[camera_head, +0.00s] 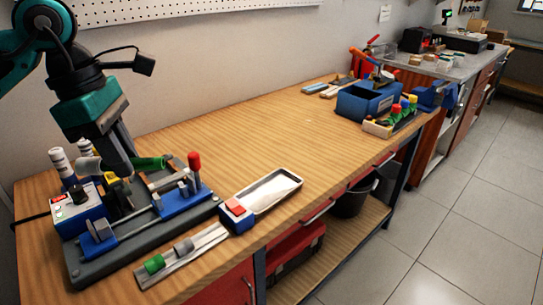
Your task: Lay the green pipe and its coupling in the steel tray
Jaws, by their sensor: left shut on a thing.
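My left gripper (122,168) points down over the blue and grey bench fixture at the left and is shut on the green pipe (150,163). The pipe's green end sticks out to the right of the fingers. A grey piece that looks like its coupling (88,166) shows on their left; the fingers hide the middle. Whether the pipe touches the fixture is not clear. An oblong metal tray (277,187) with a pale, empty-looking inside lies right of the fixture. My right gripper is not in view.
The fixture (152,228) has a red-topped handle (194,165) and a control box (78,213). A flat strip (208,238) in front bears another green piece (154,264) and grey pieces. A red-topped blue block (236,212) adjoins the tray. The bench middle is clear; a blue bin (362,104) stands farther back.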

